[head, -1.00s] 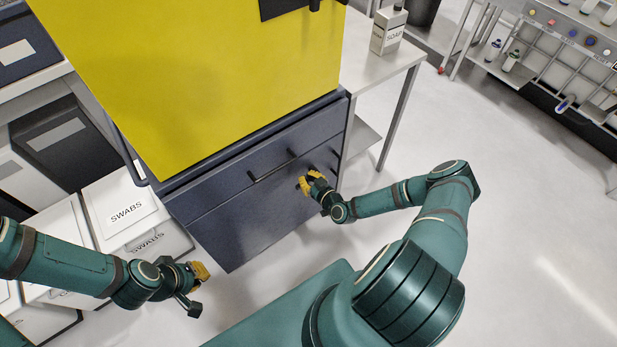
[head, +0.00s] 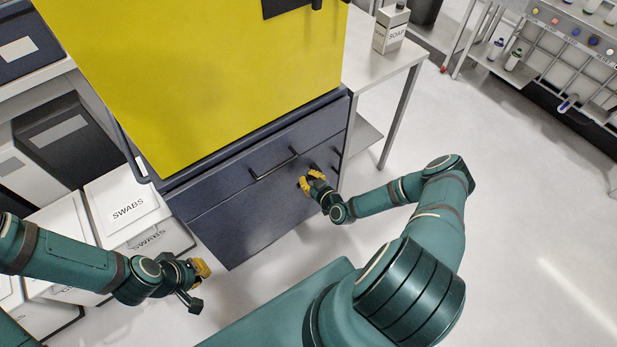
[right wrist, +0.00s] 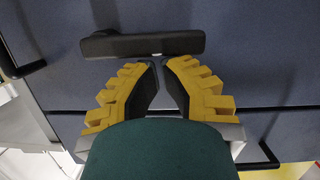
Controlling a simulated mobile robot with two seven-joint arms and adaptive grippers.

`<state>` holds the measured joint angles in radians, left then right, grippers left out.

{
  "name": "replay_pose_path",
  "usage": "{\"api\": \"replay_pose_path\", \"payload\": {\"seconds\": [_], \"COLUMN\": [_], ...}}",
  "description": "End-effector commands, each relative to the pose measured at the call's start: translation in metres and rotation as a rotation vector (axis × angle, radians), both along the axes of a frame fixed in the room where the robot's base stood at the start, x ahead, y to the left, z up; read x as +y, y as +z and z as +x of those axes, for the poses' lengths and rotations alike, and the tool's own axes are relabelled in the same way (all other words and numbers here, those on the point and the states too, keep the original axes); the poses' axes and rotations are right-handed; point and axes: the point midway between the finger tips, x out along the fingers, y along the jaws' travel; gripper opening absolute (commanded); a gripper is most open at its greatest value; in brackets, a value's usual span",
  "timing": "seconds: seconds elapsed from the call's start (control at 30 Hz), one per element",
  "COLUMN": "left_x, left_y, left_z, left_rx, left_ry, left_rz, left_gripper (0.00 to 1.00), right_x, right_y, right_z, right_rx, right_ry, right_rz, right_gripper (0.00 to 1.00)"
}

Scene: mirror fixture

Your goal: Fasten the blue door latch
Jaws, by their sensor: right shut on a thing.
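The dark blue cabinet (head: 235,225) stands in front of me under a large yellow panel. A black latch lever (right wrist: 125,46) is on its blue front and lies nearly level in the right wrist view. My right gripper (right wrist: 161,63) is shut on the lever, its yellow-padded fingertips close together at the lever's lower edge. In the head view my right gripper (head: 311,182) is at the cabinet front's right part and hides most of the latch. My left gripper (head: 201,270) hangs away from the cabinet, over the floor; its finger opening is not clear.
A black bar handle (head: 274,164) sticks out left of my right gripper. White SWABS boxes (head: 128,208) stand left of the cabinet. A side table (head: 378,68) with a soap bottle (head: 390,32) is at its right. The floor (head: 500,200) at right is clear.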

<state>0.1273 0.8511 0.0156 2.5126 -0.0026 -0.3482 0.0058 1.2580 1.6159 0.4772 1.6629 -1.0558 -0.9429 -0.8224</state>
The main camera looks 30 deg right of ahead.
Motion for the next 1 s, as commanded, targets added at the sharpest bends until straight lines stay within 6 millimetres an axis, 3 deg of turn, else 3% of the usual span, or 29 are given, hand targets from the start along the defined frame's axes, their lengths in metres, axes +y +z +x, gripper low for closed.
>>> {"api": "replay_pose_path", "payload": {"seconds": [0.47, 1.0], "left_x": [0.0, 0.0], "left_y": [0.003, -0.003], "left_z": [-0.001, 0.0], "left_rx": [0.002, 0.0], "left_ry": [-0.001, 0.0], "left_rz": [0.0, 0.0], "left_gripper": [0.0, 0.0], "right_x": [0.006, 0.008], "right_y": [-0.01, -0.043], "right_z": [0.0, 0.0], "right_rx": [-0.013, -0.055], "right_ry": [0.004, 0.004], "right_rz": [-0.169, -0.668], "right_gripper": [0.0, 0.0]}}
